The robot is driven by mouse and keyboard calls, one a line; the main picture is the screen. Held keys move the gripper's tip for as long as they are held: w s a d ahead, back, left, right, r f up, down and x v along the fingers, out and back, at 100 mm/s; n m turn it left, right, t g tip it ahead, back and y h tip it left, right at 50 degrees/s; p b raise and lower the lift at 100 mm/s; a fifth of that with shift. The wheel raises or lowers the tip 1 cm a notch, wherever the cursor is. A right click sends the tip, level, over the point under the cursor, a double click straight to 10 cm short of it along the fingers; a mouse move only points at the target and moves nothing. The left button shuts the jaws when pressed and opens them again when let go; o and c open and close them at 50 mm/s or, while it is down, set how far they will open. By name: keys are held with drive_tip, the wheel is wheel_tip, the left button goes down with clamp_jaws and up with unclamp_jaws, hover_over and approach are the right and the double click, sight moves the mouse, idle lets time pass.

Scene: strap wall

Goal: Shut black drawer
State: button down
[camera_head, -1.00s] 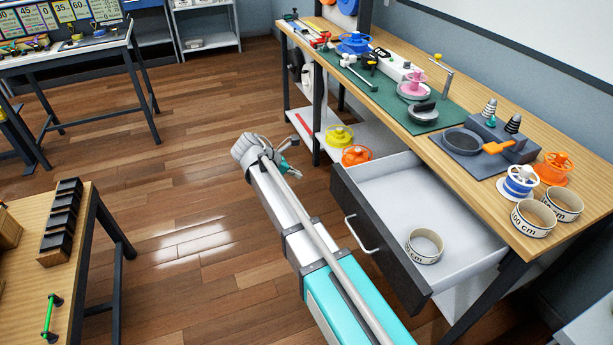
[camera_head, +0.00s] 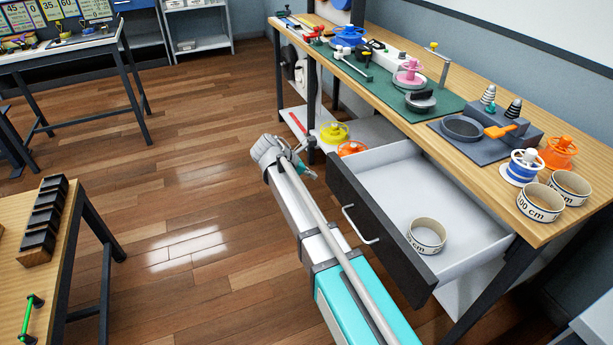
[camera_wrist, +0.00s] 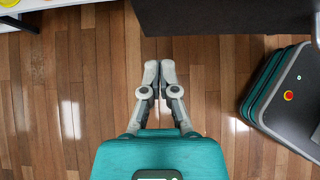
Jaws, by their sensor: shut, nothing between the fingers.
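The black drawer (camera_head: 374,232) is pulled out from under the wooden workbench on the right in the head view. Its front is dark with a pale bar handle, its inside is white, and a white tape ring (camera_head: 427,235) lies in it. In the wrist view the dark drawer front (camera_wrist: 210,18) shows at the top. My gripper (camera_head: 305,160) is in front of the bench, left of the drawer's far front corner. In the wrist view my gripper (camera_wrist: 160,68) has its fingers together and empty, with a gap of floor before the drawer front.
The workbench top (camera_head: 470,105) carries a pan, several spools and tape rings. Orange and yellow spools (camera_head: 334,132) sit on the lower shelf beyond the drawer. A wooden table (camera_head: 60,260) stands at the left. Open floor (camera_head: 185,200) lies between them.

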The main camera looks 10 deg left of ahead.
sight(328, 174)
drive_tip(key=shift+w+d+r, duration=0.1)
drive_tip(key=shift+w+d, duration=0.45)
drive_tip(key=shift+d, duration=0.25)
drive_tip(key=shift+w+d, duration=0.55)
drive_tip(key=shift+d, duration=0.25)
